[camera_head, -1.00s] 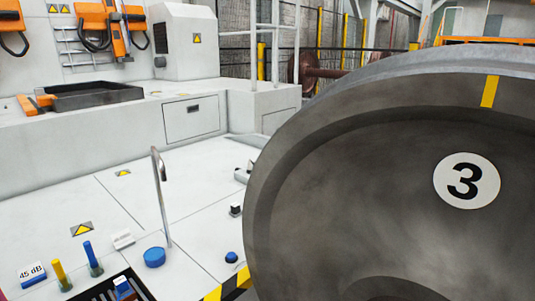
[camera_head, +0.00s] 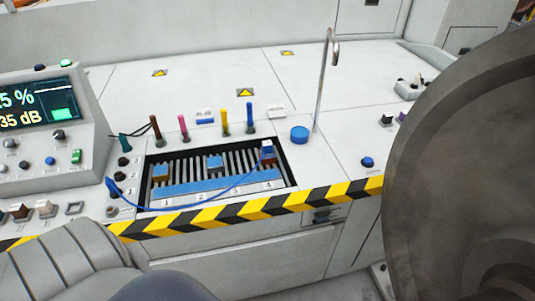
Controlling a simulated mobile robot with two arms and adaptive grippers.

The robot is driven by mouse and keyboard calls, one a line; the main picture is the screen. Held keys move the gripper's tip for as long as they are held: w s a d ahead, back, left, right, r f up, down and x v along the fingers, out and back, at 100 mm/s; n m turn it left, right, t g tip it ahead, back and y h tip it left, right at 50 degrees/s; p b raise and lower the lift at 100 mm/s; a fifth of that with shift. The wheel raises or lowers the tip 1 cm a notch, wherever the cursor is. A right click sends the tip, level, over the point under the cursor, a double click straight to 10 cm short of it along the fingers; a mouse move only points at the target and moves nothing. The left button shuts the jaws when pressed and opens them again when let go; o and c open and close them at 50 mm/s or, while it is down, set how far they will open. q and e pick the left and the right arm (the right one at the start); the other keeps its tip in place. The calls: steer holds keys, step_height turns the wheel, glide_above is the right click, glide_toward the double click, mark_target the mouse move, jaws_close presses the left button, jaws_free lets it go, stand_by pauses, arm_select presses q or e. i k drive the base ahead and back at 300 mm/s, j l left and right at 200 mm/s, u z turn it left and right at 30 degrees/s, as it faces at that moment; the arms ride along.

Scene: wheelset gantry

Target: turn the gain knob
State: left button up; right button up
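A grey control console (camera_head: 85,160) stands at the left edge and is partly cut off. Its dark screen (camera_head: 38,103) shows "5 %" and "35 dB", with the left part out of view. I cannot read which knob is the gain knob. Neither of my grippers is in view.
A slotted tray with a blue numbered strip (camera_head: 220,187) and a blue cable (camera_head: 205,194) lies right of the console. Coloured pegs (camera_head: 225,122), a blue round cap (camera_head: 299,134) and a bent metal rod (camera_head: 321,85) stand behind it. A large dark wheel (camera_head: 470,170) blocks the right.

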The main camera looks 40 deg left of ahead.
mark_target(59, 135)
steer(key=k, duration=0.3)
steer(key=k+u, duration=0.1)
steer(key=u, duration=0.25)
steer(key=k+u, duration=0.15)
steer(key=u, duration=0.2)
steer(key=k+j+u, duration=0.1)
steer(key=u, duration=0.25)
steer(key=i+u, duration=0.15)
steer(key=u, duration=0.25)
steer(key=i+u, duration=0.15)
steer(key=u, duration=0.25)
steer(key=i+u, duration=0.2)
steer(key=u, duration=0.2)
steer(key=i+l+u, duration=0.1)
steer(key=u, duration=0.3)
steer(key=i+l, duration=0.2)
